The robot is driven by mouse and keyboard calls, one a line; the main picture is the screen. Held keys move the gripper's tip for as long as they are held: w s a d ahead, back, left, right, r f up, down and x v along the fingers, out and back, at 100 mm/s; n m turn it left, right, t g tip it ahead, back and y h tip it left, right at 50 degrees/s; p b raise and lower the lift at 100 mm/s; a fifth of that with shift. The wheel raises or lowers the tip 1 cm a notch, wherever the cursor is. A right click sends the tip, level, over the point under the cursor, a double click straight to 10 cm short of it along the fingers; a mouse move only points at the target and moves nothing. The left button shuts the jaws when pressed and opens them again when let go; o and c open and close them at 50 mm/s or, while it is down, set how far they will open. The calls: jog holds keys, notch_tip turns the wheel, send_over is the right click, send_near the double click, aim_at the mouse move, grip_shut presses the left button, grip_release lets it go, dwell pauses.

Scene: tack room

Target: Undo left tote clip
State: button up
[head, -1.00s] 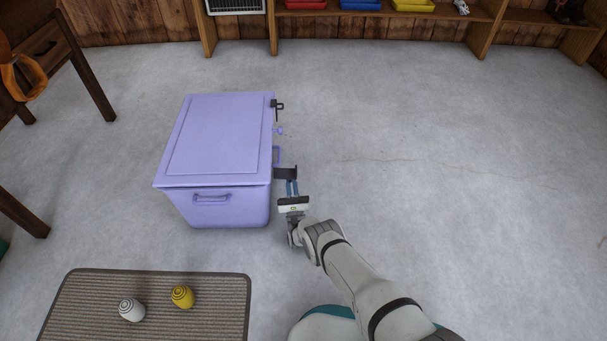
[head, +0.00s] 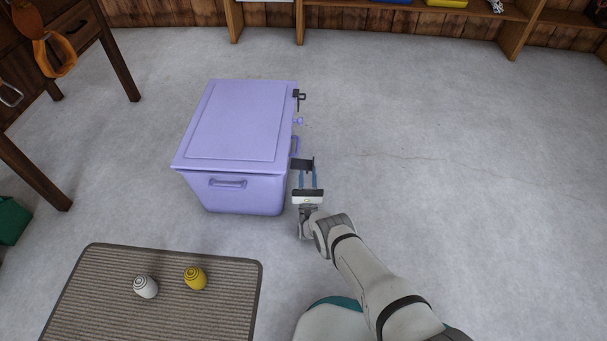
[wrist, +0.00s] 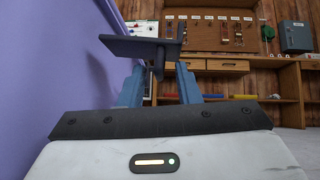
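The lilac tote (head: 235,195) stands on the floor with its lid (head: 240,120) down. Two dark clips are on its right side: a near one (head: 301,163) and a far one (head: 299,94). The near clip sticks out sideways from the lid edge. My gripper (head: 308,173) is beside the tote at the near clip, its two blue fingers apart. In the wrist view the near clip's flat plate (wrist: 143,48) lies over the fingers, and a short stem hangs between them. Whether a finger touches it, I cannot tell.
A lilac latch part (head: 298,121) sits between the clips. A ribbed mat (head: 155,308) with a white jar (head: 145,287) and a yellow jar (head: 195,278) lies in front. A dark wooden table (head: 85,40) stands left. The floor on the right is clear.

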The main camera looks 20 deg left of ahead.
aim_at(308, 168)
jog(key=shift+h, duration=0.3)
notch_tip(308, 168, up, 10)
jog(key=p, duration=0.7)
jog(key=shift+r, duration=0.1)
jog(key=shift+d, duration=0.1)
